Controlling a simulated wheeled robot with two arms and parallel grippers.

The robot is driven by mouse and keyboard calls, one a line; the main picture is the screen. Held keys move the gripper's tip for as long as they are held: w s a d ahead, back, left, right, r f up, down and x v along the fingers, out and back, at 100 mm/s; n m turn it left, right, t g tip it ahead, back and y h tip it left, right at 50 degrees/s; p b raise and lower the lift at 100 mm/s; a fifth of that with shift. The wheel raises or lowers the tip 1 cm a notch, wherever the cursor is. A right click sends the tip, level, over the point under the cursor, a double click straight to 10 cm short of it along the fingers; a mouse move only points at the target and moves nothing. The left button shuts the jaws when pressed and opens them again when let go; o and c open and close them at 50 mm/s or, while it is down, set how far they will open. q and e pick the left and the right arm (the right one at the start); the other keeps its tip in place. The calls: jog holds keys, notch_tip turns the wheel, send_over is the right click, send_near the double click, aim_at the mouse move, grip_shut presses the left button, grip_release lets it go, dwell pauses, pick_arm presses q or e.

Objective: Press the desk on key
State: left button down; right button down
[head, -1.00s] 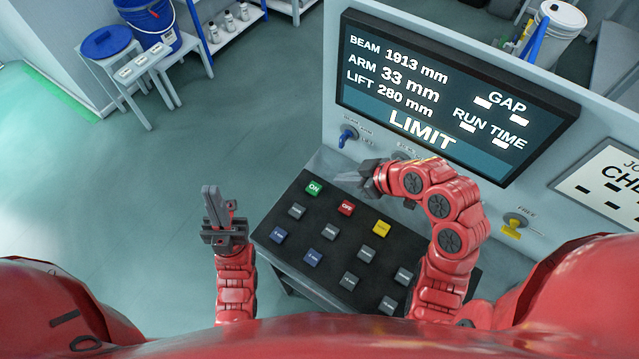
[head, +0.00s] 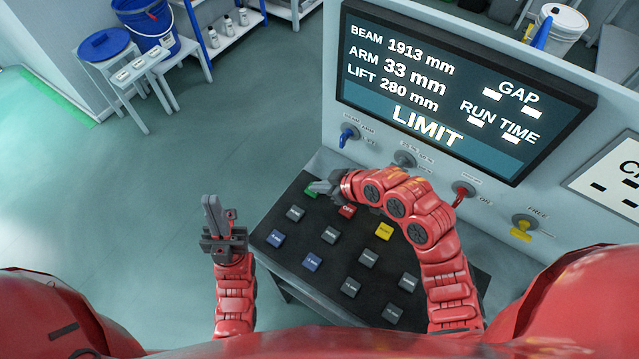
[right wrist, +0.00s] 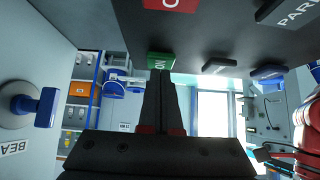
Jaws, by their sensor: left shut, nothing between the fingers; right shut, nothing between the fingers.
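The green ON key (head: 310,194) is at the far left corner of the dark key desk (head: 322,272). My right gripper (head: 318,186) is shut and empty, its fingertips over the green key and partly hiding it. In the right wrist view the shut fingertips (right wrist: 160,76) are right at the edge of the green key (right wrist: 160,61); I cannot tell whether they touch or press it. My left gripper (head: 211,200) is shut and empty, pointing up beside the desk's left edge.
The red OFF key (head: 347,211) lies under my right wrist, with a yellow key (head: 384,231) and several grey and blue keys nearby. The screen (head: 450,90) reads LIMIT. A blue knob (head: 348,135) and a red switch (head: 463,191) stick out from the panel.

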jog(key=shift+f, duration=0.2)
